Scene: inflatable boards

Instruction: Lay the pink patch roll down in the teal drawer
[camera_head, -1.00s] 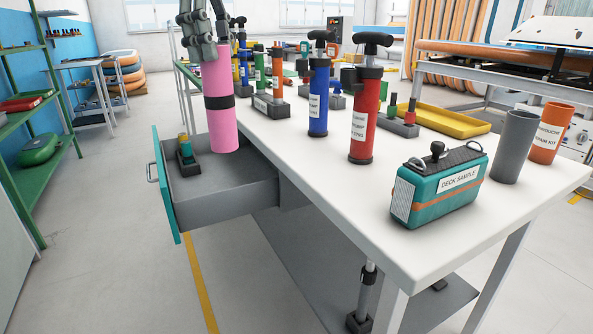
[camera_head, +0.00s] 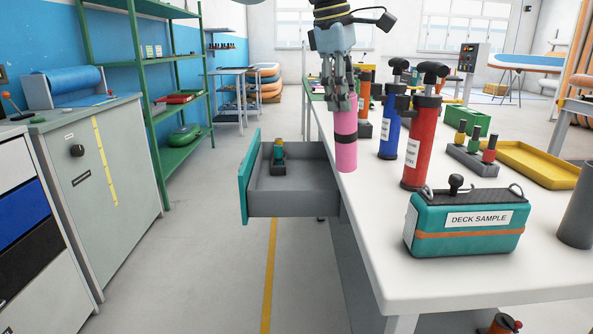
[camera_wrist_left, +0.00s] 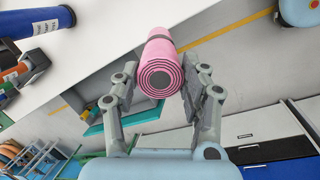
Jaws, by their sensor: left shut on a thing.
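The pink patch roll (camera_head: 346,142) with a dark band is upright in the head view, in front of the table's left edge. My left gripper (camera_head: 342,100) is shut on its upper end from above. In the left wrist view the roll (camera_wrist_left: 164,50) lies between the fingers (camera_wrist_left: 160,88), its spiral end facing the camera. The open teal drawer (camera_head: 247,178) sticks out from the table's left side, to the left of the roll. A small block with a green and orange peg (camera_head: 278,158) stands inside it. My right gripper is not in view.
The white table (camera_head: 395,270) holds a blue pump (camera_head: 391,125), a red pump (camera_head: 421,145), a teal deck sample case (camera_head: 465,225) and a yellow tray (camera_head: 535,163). The drawer floor around the peg block looks bare. A grey cabinet (camera_head: 100,190) stands at left.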

